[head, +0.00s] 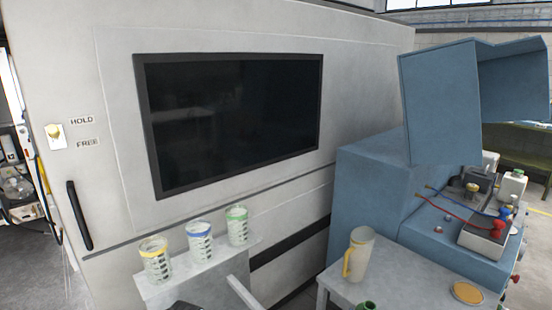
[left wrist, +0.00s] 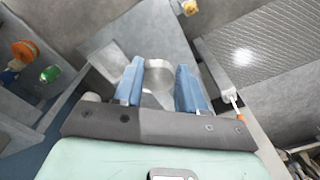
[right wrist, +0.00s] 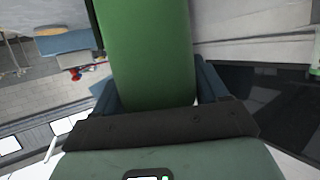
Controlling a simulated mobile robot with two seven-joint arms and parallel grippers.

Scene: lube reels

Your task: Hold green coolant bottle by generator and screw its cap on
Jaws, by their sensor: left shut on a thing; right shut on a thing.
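The green bottle (right wrist: 148,50) fills the middle of the right wrist view. My right gripper (right wrist: 155,82) is shut on it, one blue finger on each side. My left gripper (left wrist: 157,72) is shut on a pale grey, round-topped thing (left wrist: 158,82); I cannot tell whether this is the cap. A small green piece with a dark opening (head: 367,306) shows at the bottom edge of the head view, mostly cut off. A small green round thing (left wrist: 50,73) shows in the left wrist view; I cannot tell what it is. Neither gripper shows clearly in the head view.
A grey cabinet with a dark screen (head: 235,115) stands behind. Several marked cups (head: 199,243) stand on a ledge (head: 160,291). A beige jug with a yellow handle (head: 359,255) and a tan disc (head: 467,292) are on a grey table (head: 410,278). A blue machine (head: 375,185) stands right.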

